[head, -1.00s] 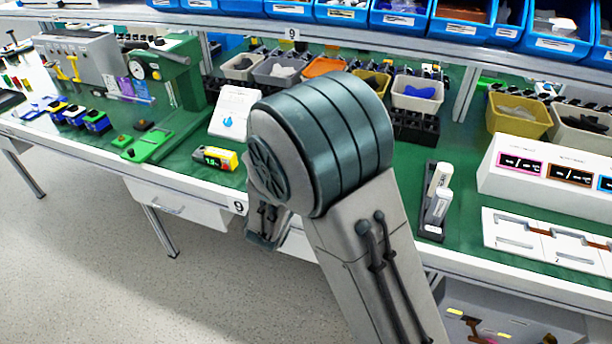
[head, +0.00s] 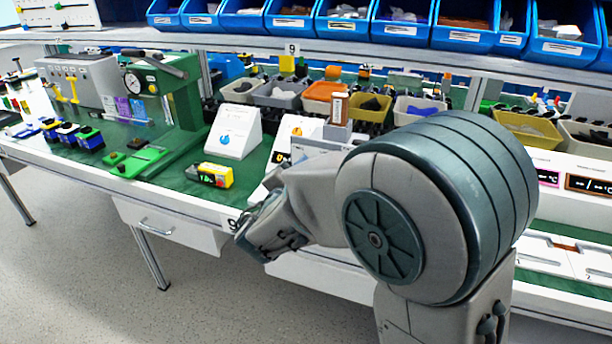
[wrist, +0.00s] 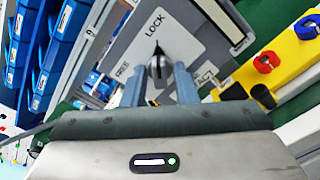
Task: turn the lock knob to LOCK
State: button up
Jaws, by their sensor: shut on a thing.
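The lock knob (wrist: 158,66) is a dark pointer knob on a grey panel (wrist: 122,45), seen in the wrist view. The word LOCK is printed above it and FREE to its left; a third label at lower right is hard to read. The knob's black tip points up toward LOCK. My gripper (wrist: 158,80) has a blue-grey finger on each side of the knob and is shut on it. In the head view my gripper (head: 265,240) is at the bench's front edge, and the knob is hidden there.
The green bench (head: 180,185) carries a yellow meter (head: 214,175), a white stand (head: 233,132) and a green press (head: 165,85). Blue bins (head: 345,22) line the shelf above. In the wrist view, a yellow block with red parts (wrist: 268,62) is right of the panel.

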jog(key=o, duration=0.7)
jog(key=shift+s, duration=0.1)
jog(key=v, duration=1.3)
jog(key=shift+s+a, duration=0.15)
jog(key=shift+s, duration=0.2)
jog(key=s+d+r+m+g+h+p, duration=0.1)
jog(key=s+d+m+g+p, duration=0.1)
jog(key=d+m+g, duration=0.3)
jog(key=s+d+m+g+h+p, duration=0.1)
jog(key=d+m+g+p, duration=0.15)
jog(key=d, duration=0.55)
jog(key=s+d+r+m+g+h+p, duration=0.1)
jog(key=s+d+m+g+p, duration=0.1)
jog(key=d+m+g+p, duration=0.3)
jog(key=s+r+m+y+p, duration=0.1)
jog(key=s+m+y+p, duration=0.1)
jog(key=m+y, duration=0.1)
jog(key=s+d+r+m+g+y+p, duration=0.1)
jog(key=s+r+m+y, duration=0.1)
jog(key=s+m+y, duration=0.1)
jog(key=s+d+r+m+y+p, duration=0.1)
jog(key=s+r+m+y+p, duration=0.1)
jog(key=m+y, duration=0.1)
jog(key=shift+s+d+r+m+g+p, duration=0.15)
jog(key=shift+d+r+m+g+p, duration=0.15)
jog(key=shift+m, duration=0.45)
